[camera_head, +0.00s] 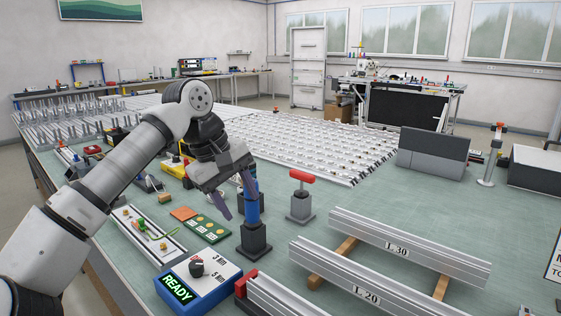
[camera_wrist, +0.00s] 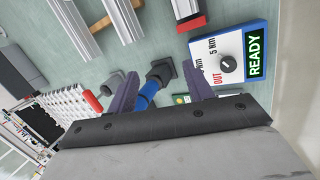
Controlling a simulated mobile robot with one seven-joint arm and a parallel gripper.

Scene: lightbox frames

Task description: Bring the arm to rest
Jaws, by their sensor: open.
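My gripper (camera_head: 235,196) hangs over the bench at the end of my bent arm, fingers pointing down. In the wrist view its two purple fingers (camera_wrist: 158,78) are spread apart. A blue-handled tool (camera_head: 252,208) stands upright in a dark square holder (camera_head: 254,240), just beside the fingers in the head view. In the wrist view the blue handle (camera_wrist: 149,92) shows between the fingers. They look apart from it; the exact depth is hard to tell. Nothing is visibly held.
A blue and white box (camera_head: 208,284) reading READY stands in front. A red-handled tool (camera_head: 301,178) stands in a grey holder to the right. Aluminium rails (camera_head: 405,243) lie at right, and a grey box (camera_head: 432,152) sits behind them. Green bench (camera_head: 345,195) is bare between.

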